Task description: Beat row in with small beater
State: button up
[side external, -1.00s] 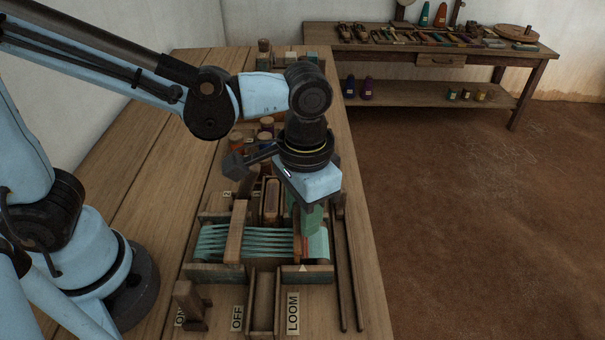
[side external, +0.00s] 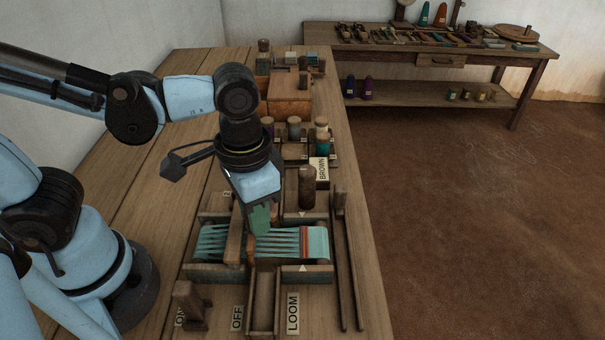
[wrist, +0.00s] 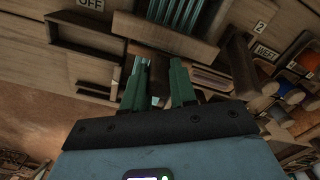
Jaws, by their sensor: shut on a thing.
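The loom frame (side external: 215,272) holds stretched teal warp threads (side external: 275,243), with a reddish woven band (side external: 303,242) and teal cloth at its right end. A wooden bar (side external: 235,240) crosses the warp left of centre. My gripper (side external: 260,222) is low over the warp, just right of this bar and left of the band. Its green fingers are shut on a narrow orange-brown piece, seemingly the small beater (side external: 250,250), mostly hidden by the fingers. Whether it touches the threads is unclear. In the wrist view my gripper (wrist: 158,68) points towards the warp threads (wrist: 180,12).
An upright wooden piece (side external: 306,188) stands behind the loom, near the BROWN label (side external: 322,169) and several bobbins (side external: 295,128). Long sticks (side external: 350,270) lie right of the loom. A lever (side external: 190,305) and an open slot (side external: 263,300) are in front.

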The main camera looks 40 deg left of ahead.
jog(key=o, duration=0.9)
jog(key=shift+d, duration=0.1)
jog(key=shift+c, duration=0.2)
jog(key=shift+r, duration=0.1)
jog(key=shift+r, duration=3.15)
jog(key=shift+w+a+f, duration=0.1)
jog(key=shift+w+a, duration=0.1)
jog(key=shift+a, duration=0.15)
jog(key=w+a+f+n+t, duration=0.2)
jog(key=w+a+t, duration=0.4)
jog(key=a, duration=0.5)
jog(key=shift+w+a+n+t, duration=0.15)
jog(key=shift+a+n+t, duration=0.2)
jog(key=shift+n+t, duration=0.2)
